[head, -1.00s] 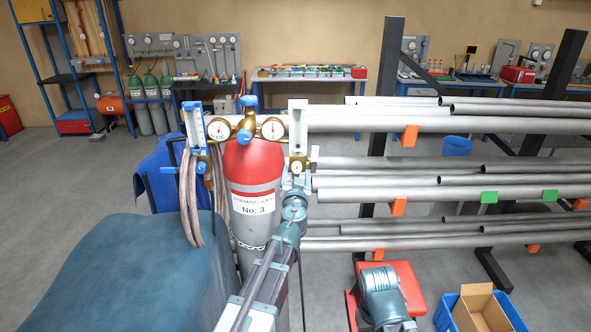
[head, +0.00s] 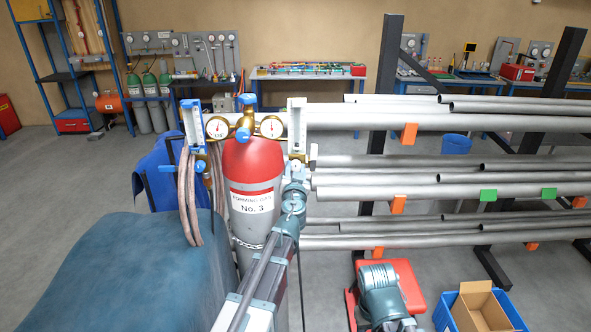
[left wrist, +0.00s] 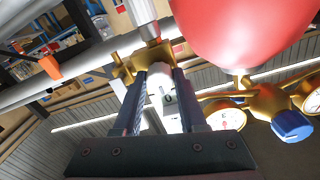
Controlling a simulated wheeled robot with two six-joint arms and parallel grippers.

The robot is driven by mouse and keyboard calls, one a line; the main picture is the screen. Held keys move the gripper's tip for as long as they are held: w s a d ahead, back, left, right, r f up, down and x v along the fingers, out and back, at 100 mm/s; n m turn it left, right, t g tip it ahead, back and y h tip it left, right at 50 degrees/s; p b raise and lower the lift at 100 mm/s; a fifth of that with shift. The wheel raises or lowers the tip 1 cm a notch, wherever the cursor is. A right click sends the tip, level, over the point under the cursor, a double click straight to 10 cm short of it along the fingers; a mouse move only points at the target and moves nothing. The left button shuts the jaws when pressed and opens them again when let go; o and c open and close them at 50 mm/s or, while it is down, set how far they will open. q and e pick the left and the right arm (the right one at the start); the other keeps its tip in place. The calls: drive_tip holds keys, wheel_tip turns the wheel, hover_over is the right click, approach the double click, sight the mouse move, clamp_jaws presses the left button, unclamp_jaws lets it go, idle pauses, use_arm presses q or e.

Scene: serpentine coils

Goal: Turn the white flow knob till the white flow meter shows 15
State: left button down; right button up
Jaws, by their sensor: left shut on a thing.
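The white flow meter (head: 297,120) is the upright pale tube to the right of the gauges on the red gas cylinder (head: 250,160). Its scale is too small to read. Below it is a brass fitting with the white flow knob (head: 296,165), partly hidden by my left gripper (head: 294,178). In the left wrist view the two fingers (left wrist: 162,90) are shut on the white knob (left wrist: 157,70), with the brass body (left wrist: 124,68) just beyond it. My right gripper is out of view.
A blue flow meter (head: 194,125) with hoses hangs left of the two round gauges (head: 271,126). Grey pipes on a rack (head: 430,115) run close on the right. A dark blue cover (head: 130,275) fills the lower left. A blue crate with a cardboard box stands lower right.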

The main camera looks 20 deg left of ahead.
use_arm(q)
drive_tip(key=m, duration=0.5)
drive_tip(key=shift+m, duration=0.3)
drive_tip(key=m, duration=0.6)
drive_tip(key=shift+p, duration=0.35)
drive_tip(key=m, duration=0.6)
drive_tip(key=shift+d, duration=0.1)
drive_tip(key=m, duration=0.5)
drive_tip(key=shift+s+g+y, duration=0.1)
drive_tip(key=shift+g+y, duration=0.2)
drive_tip(key=shift+y, duration=0.1)
drive_tip(key=shift+m, duration=0.4)
drive_tip(key=shift+c, duration=2.3)
unclamp_jaws()
